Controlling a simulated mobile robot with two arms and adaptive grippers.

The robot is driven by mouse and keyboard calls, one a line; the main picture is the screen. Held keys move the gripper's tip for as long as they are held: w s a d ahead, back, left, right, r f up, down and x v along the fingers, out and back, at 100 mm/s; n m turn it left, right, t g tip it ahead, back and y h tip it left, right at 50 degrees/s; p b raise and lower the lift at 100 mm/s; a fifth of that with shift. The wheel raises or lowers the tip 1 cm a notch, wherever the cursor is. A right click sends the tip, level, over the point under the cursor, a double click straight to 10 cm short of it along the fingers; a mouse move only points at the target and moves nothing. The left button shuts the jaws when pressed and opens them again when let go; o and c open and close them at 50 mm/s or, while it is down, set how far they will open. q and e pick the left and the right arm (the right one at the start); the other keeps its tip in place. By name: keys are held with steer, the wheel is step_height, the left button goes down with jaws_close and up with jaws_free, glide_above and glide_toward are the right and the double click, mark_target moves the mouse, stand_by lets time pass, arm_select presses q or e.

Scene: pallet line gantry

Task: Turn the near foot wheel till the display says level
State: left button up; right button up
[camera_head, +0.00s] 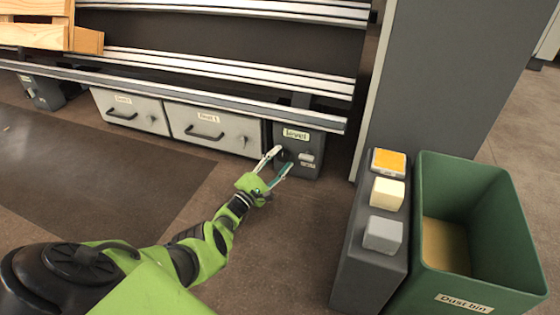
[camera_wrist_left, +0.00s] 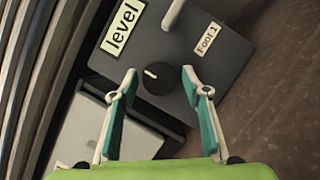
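The near foot (camera_head: 311,156) is a dark grey block under the right end of the line, with a display (camera_head: 296,135) reading "level". In the left wrist view the display (camera_wrist_left: 123,28) also reads "level". The foot wheel (camera_wrist_left: 157,78) is a round black knob with a white mark, on the face of the foot beside the "Foot 1" label (camera_wrist_left: 205,39). My left gripper (camera_head: 276,160) is open in front of the foot. In the left wrist view its fingers (camera_wrist_left: 158,76) stand apart on either side of the knob, with visible gaps. My right gripper is not in view.
Two grey drawers (camera_head: 214,128) with handles sit left of the foot. A dark pedestal with orange, cream and grey buttons (camera_head: 388,193) and a green dust bin (camera_head: 480,222) stand at the right. Rails (camera_head: 230,94) run above the foot. The floor in front is clear.

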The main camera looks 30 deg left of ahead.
arm_select(q)
steer(key=shift+m+g, duration=0.3)
steer(key=shift+m, duration=0.1)
